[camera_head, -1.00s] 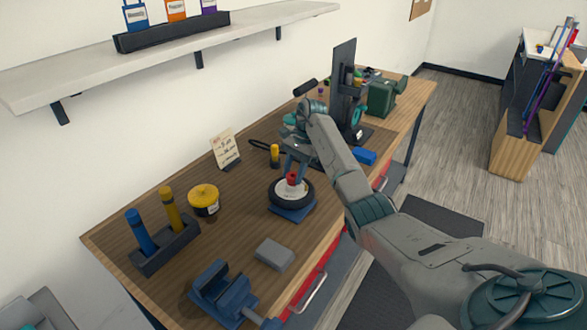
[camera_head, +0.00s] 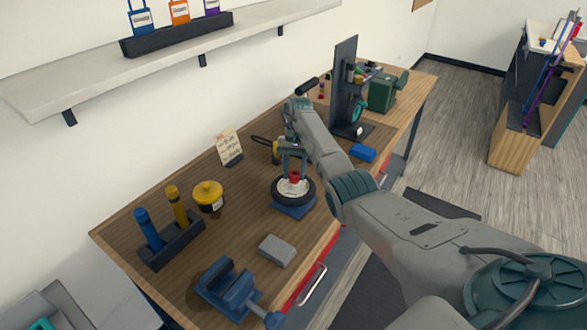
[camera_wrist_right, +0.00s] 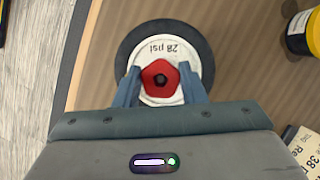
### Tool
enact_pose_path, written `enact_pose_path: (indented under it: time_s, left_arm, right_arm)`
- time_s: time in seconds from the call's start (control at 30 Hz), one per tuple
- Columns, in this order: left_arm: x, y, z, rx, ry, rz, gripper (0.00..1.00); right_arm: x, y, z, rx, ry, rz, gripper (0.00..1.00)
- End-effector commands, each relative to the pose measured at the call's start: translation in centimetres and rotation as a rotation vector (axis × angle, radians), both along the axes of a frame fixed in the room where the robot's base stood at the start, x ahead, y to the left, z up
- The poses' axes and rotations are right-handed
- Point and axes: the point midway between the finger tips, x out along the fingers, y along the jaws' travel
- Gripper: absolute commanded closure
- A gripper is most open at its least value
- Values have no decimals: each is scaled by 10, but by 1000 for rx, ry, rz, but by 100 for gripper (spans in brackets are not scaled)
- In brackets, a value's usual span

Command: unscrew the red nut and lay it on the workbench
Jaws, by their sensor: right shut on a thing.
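The red nut (camera_head: 294,176) sits at the centre of a small black-tyred wheel with a white hub (camera_head: 294,191), on a blue base on the wooden workbench (camera_head: 238,215). My right gripper (camera_head: 292,167) reaches down over the wheel and is shut on the nut. In the right wrist view, the fingers of the gripper (camera_wrist_right: 160,86) stand on either side of the five-sided nut (camera_wrist_right: 151,77), above the hub marked "28 psi". Whether the nut is still on its thread cannot be told. My left gripper is not in view.
A grey block (camera_head: 277,251) and a blue vise (camera_head: 228,289) are at the front. A yellow tub (camera_head: 208,197) and a rack with blue and yellow cylinders (camera_head: 172,246) are left. A note card (camera_head: 229,147) stands behind; a blue block (camera_head: 363,153) lies right. Bare bench lies between tub and wheel.

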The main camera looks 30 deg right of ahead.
Motion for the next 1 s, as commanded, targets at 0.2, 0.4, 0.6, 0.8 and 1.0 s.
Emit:
enact_pose_path:
  time_s: [0.2, 0.4, 0.6, 0.8, 1.0]
  left_arm:
    - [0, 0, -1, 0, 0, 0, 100]
    - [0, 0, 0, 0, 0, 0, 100]
    - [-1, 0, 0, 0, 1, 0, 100]
    - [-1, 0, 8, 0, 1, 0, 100]
    - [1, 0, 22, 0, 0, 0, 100]
  right_arm:
    - [-6, -1, -6, 1, 22, 8, 85]
    - [-4, -2, -5, 0, 16, 6, 37]
    - [-3, -1, -3, 1, 10, 6, 37]
    - [2, -5, 15, 0, 5, 5, 37]
    - [12, -16, 53, 0, 6, 4, 37]
